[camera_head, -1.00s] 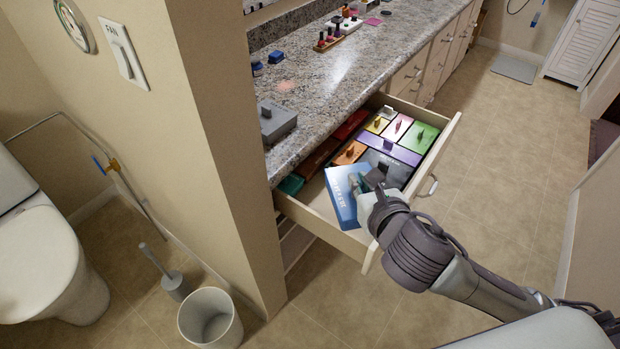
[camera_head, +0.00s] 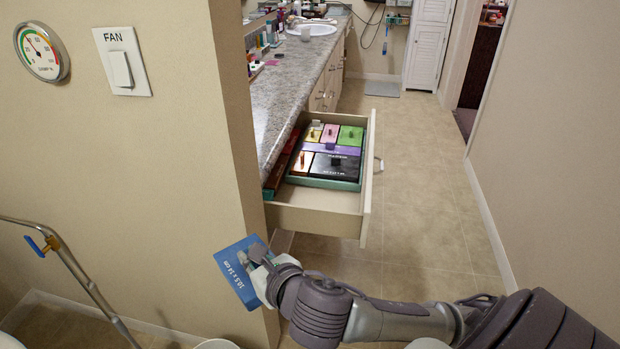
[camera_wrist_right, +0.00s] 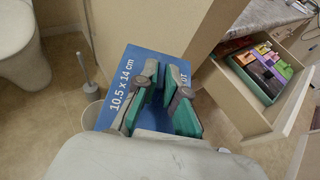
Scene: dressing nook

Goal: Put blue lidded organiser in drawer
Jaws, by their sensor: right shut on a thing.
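The blue organiser (camera_head: 236,272) is held in my right gripper (camera_head: 258,256), in front of the wall corner and outside the drawer. Its face reads "10.5 x 14 cm". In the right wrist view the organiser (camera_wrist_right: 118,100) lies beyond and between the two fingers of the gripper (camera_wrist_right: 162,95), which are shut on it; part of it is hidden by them. The open drawer (camera_head: 315,218) is pulled out under the counter, up and to the right of the organiser. It also shows at the right of the wrist view (camera_wrist_right: 282,128). My left gripper is not in view.
Inside the drawer, several coloured lidded boxes (camera_head: 330,150) fill a teal tray (camera_head: 322,183); the drawer's near end is bare. A wall corner (camera_head: 235,150) stands left of the drawer. The granite counter (camera_head: 285,85) is above. The floor to the right is clear.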

